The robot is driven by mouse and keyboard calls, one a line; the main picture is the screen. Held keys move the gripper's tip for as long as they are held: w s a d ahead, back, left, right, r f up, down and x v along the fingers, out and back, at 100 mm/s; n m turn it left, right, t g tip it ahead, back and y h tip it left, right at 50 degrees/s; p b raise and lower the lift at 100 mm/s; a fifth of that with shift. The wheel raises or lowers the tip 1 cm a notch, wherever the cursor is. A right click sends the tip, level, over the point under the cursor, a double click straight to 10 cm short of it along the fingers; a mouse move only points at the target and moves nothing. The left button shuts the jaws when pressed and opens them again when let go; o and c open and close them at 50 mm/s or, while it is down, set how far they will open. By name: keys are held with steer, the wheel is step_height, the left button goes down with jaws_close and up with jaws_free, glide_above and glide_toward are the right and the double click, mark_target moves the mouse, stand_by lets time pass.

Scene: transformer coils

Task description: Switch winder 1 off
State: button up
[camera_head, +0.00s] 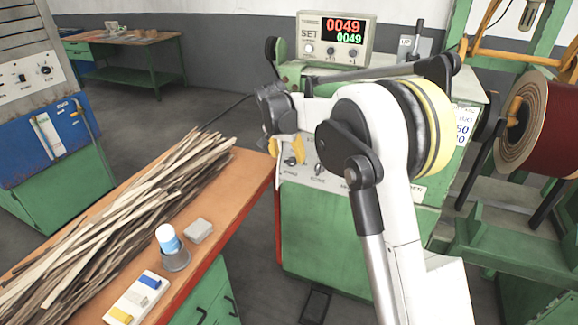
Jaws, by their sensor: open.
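A green winder (330,235) stands in the middle, behind my white arm. Its sloped light grey control panel (335,183) carries a few dark knobs, with labels too small to read. One knob (290,161) at the panel's left lies just below my gripper; another knob (319,169) is to its right. My gripper (285,149) is open, its yellow fingertips pointing down at the panel's left end. I cannot tell whether it touches a knob. My arm hides part of the winder.
A dark red roll (548,125) stands at right. A pedal (314,303) lies on the floor.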

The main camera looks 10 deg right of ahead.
mark_target(290, 161)
steer(key=shift+b+x, duration=0.4)
steer(key=shift+x, duration=1.1)
steer(key=c, duration=1.2)
